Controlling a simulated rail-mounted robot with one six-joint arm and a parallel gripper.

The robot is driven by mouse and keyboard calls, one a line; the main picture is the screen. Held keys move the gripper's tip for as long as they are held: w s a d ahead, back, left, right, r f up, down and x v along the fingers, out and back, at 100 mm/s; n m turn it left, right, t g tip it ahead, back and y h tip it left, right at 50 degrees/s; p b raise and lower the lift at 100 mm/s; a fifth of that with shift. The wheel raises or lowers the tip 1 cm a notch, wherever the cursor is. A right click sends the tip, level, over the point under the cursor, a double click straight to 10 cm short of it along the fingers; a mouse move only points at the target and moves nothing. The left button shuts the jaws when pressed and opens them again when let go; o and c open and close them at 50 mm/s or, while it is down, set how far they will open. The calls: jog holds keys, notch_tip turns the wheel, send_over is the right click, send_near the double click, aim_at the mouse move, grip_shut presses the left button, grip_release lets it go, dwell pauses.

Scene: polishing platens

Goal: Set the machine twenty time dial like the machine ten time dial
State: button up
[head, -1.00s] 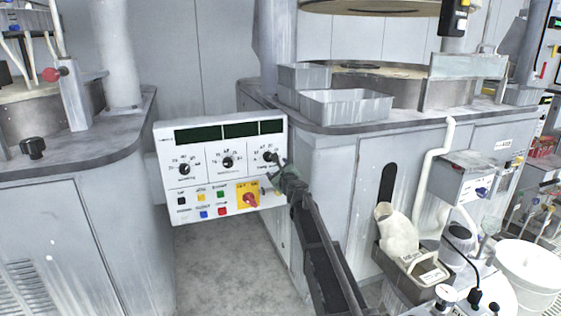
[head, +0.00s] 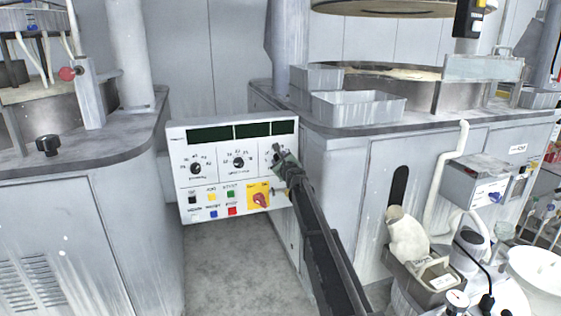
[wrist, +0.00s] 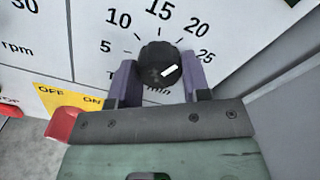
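A white control panel (head: 222,207) hangs between two machines, with three black dials in a row. The right one is the time dial (wrist: 154,57), marked 5 to 25 min in the wrist view. Its white pointer mark slants to the upper right, toward the 25. My gripper (wrist: 160,75) has a purple finger at each side of this dial, with no clear gap, so it looks shut on it. In the head view my gripper (head: 279,155) covers most of that dial. I cannot read a machine number on the panel or tell which other dial belongs to machine ten.
A red switch on a yellow plate (wrist: 66,97) sits just below and left of my gripper. Buttons (head: 211,196) line the panel's lower left. A machine cabinet (head: 75,230) stands left, another (head: 375,150) right. Grey floor (head: 225,260) is open between them.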

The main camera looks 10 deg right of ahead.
jog(key=c, duration=0.3)
jog(key=shift+n, duration=3.9)
jog(key=o, duration=0.9)
